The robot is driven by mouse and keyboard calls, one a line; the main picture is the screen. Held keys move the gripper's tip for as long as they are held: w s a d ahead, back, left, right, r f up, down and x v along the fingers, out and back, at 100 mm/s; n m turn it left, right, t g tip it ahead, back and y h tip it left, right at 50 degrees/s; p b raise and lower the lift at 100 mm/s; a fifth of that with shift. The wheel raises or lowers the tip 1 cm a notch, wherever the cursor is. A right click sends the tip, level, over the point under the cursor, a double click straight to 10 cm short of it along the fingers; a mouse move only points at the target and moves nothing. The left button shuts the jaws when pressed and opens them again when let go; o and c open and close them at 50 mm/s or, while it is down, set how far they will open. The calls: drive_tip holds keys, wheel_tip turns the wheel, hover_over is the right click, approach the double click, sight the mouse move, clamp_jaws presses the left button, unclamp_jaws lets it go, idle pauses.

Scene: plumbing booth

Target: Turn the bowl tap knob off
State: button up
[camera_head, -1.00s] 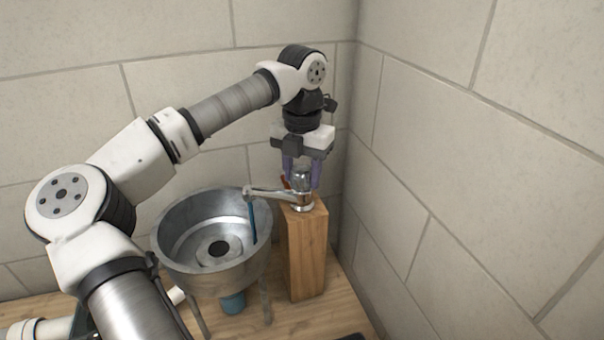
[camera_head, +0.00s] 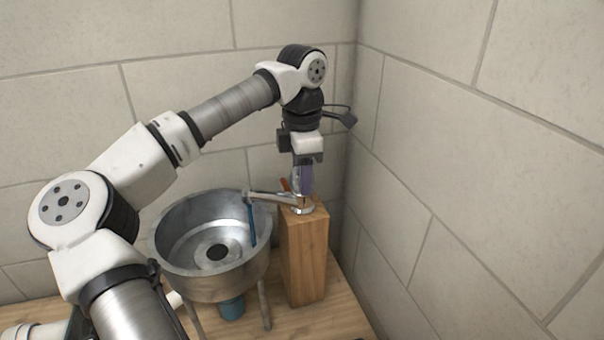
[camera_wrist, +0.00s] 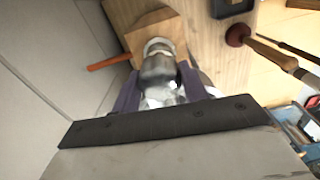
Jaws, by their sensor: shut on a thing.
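The tap (camera_head: 300,203) stands on top of an upright wooden block, with its spout reaching left over the metal bowl (camera_head: 178,262). A thin blue stream (camera_head: 252,222) hangs from the spout into the bowl. My gripper (camera_head: 304,186) points down over the tap and is shut on its chrome knob; its fingers largely hide the knob in the head view. In the wrist view the purple fingers lie on both sides of the chrome knob (camera_wrist: 158,70). An orange-red lever (camera_wrist: 109,62) sticks out to the left there, and its tip (camera_head: 286,185) shows beside the fingers in the head view.
The wooden block (camera_head: 305,260) stands right of the bowl on a wooden bench (camera_head: 335,315). Tiled walls close in behind and at the right (camera_head: 480,180). The wrist view shows a plunger (camera_wrist: 238,34) and other tools to the right.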

drive_tip(key=shift+m, duration=0.6)
drive_tip(key=o, duration=1)
drive_tip(key=shift+r, duration=0.1)
wheel_tip(320, 180, up, 14)
drive_tip(key=b, duration=0.1)
drive_tip(key=shift+b, duration=0.4)
drive_tip(key=shift+f, duration=0.2)
